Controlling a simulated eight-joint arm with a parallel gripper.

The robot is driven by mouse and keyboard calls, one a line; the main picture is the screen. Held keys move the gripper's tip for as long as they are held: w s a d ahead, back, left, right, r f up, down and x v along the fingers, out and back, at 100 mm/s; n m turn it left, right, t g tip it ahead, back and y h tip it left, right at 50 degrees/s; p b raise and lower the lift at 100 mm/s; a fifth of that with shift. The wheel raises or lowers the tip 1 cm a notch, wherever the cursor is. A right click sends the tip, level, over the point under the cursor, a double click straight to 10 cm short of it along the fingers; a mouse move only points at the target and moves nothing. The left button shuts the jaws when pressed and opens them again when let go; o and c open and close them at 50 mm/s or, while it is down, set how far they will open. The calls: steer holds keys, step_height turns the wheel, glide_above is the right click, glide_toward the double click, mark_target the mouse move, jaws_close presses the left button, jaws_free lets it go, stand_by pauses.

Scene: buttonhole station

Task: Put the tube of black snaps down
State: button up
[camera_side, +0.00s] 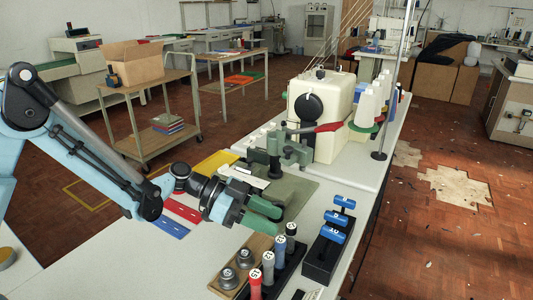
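A tube with a black cap (291,230) stands upright at the far end of a row of tubes in a long black rack (286,277). My gripper (282,221) has two green fingers, spread apart with a gap between them. Their tips are just left of the black-capped tube, close to it. I cannot tell whether they touch it. The gap looks empty. The lower part of the tube is hidden in the rack.
Other capped tubes, such as the red-capped one (255,276), stand in the same rack. A wooden block with grey metal weights (245,258) is to the left. A black stand with blue-handled tools (325,248) is to the right. A cream sewing machine (325,108) stands behind.

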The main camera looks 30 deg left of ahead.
steer(key=s+a+r+n+t+y, duration=0.1)
steer(key=s+a+r+n+y, duration=0.2)
steer(key=s+a+n+y, duration=0.3)
steer(key=s+a+r+n+t+y, duration=0.1)
steer(key=s+a+r+n+y, duration=0.2)
steer(key=s+a+n+y, duration=0.3)
steer(key=shift+s+a+r+n+t+y, duration=0.35)
steer(key=shift+s+a+n, duration=0.95)
steer(key=shift+a, duration=1.45)
steer(key=shift+s, duration=0.15)
